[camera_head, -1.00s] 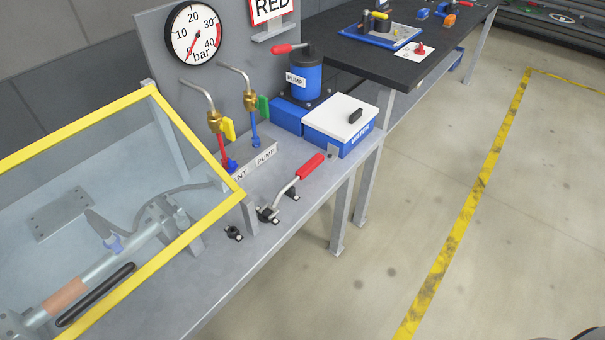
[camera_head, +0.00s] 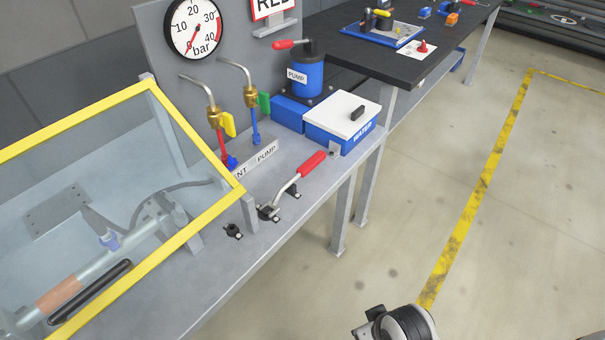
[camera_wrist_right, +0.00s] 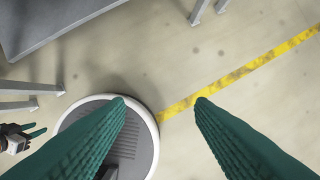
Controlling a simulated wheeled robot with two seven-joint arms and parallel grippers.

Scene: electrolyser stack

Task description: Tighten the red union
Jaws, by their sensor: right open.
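Two brass valves with bent grey pipes stand on the bench by the back panel. Below the left valve (camera_head: 214,118), which has a yellow handle, is a red fitting (camera_head: 222,145) with a blue piece at its foot; I cannot tell for sure that it is the red union. The right valve (camera_head: 250,97) has a green handle and a blue fitting. My right gripper (camera_wrist_right: 160,102) is open and empty, its green fingers over the floor, away from the bench. My left gripper (camera_wrist_right: 20,137) seems to show small at the wrist view's left edge; its jaw state is unclear.
A yellow-edged clear guard (camera_head: 205,148) covers pipework at left. A red-handled lever (camera_head: 290,185) lies near the bench's front edge. A blue pump (camera_head: 307,76) and a white-lidded water box (camera_head: 343,115) stand to the right. The floor with a yellow line (camera_head: 490,150) is clear.

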